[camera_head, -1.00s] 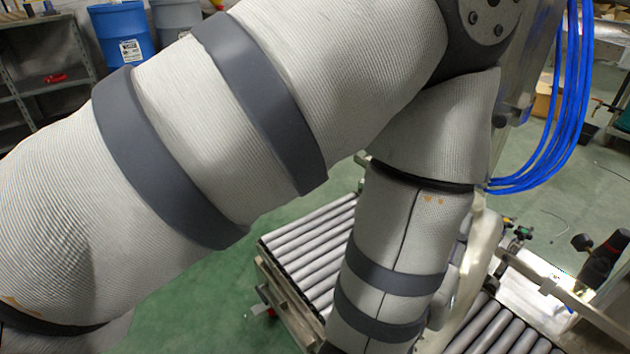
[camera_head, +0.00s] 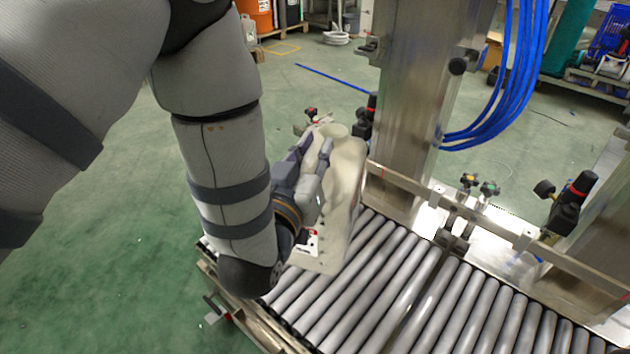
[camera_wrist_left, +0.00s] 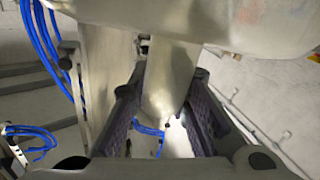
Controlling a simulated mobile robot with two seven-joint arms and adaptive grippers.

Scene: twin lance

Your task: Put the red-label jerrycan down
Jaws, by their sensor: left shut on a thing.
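The off-white jerrycan (camera_head: 347,188) is upright, slightly tilted, over the roller conveyor (camera_head: 385,290) in the head view. A small patch of red and white shows low on its side, partly behind my gripper. My left gripper (camera_head: 312,172) reaches it from the left and is shut on it. In the left wrist view, the two dark fingers of the gripper (camera_wrist_left: 165,112) stand on either side of the pale handle of the jerrycan (camera_wrist_left: 168,82). The can's body fills the top of that view. I cannot tell whether its base touches the rollers. My right gripper is not in view.
A steel column (camera_head: 425,110) with blue hoses (camera_head: 515,90) stands just behind the conveyor. A metal guide rail (camera_head: 470,215) with knobs and black fittings runs along its far side. The rollers right of the can are clear.

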